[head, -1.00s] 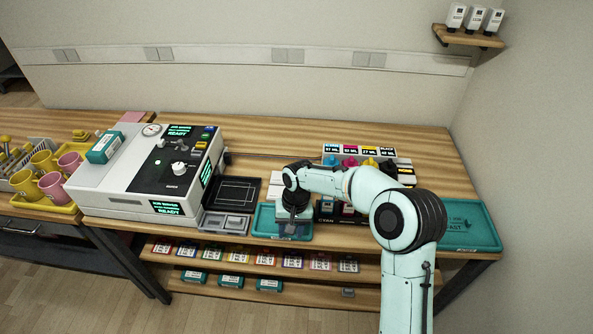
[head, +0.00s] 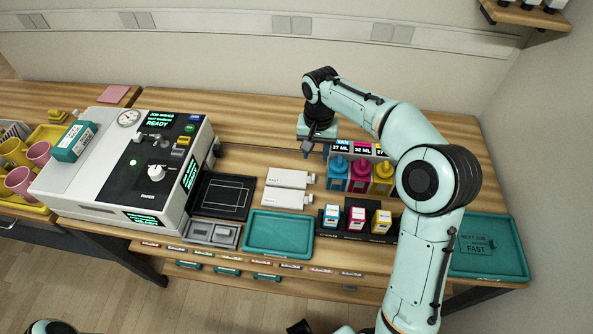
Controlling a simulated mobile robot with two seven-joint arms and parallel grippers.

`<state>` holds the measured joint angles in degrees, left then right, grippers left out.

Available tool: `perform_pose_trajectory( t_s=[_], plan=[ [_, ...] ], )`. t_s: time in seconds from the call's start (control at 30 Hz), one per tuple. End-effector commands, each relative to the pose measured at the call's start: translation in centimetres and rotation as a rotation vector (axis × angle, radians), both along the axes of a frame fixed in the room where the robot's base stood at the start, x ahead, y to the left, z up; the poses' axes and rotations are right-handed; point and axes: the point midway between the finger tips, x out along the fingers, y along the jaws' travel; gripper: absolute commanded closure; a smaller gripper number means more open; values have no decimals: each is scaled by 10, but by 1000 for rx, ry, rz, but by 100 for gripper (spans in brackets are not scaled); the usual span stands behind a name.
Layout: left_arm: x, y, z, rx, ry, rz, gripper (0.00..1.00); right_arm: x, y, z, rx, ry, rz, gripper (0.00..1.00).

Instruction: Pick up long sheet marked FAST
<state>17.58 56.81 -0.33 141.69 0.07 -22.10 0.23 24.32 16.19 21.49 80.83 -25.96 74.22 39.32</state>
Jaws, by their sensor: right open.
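Two long white sheets lie one behind the other on the table, left of the ink bottles. The rear sheet (head: 290,178) carries small print that seems to read FAST, though it is hard to make out. The front sheet (head: 287,197) has print too small to read. My right gripper (head: 307,152) is open and empty, pointing down behind and slightly right of the rear sheet, apart from it. My left gripper is not in view.
A bare teal tray (head: 278,252) lies in front of the sheets. Ink bottles (head: 360,176) and small cartridges (head: 356,217) stand to the right. A press (head: 130,168) stands left. A teal tray (head: 512,262) marked FAST is far right. The rear table is mostly clear.

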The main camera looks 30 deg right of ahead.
Motion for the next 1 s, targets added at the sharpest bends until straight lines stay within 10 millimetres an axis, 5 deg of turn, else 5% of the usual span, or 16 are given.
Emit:
perform_pose_trajectory(
  t_s=[0.3,1.0],
  plan=[
    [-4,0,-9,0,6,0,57,-1,-1,-61,1,4,0,58],
    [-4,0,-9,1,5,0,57,6,-5,-124,0,0,-1,58]
  ],
)
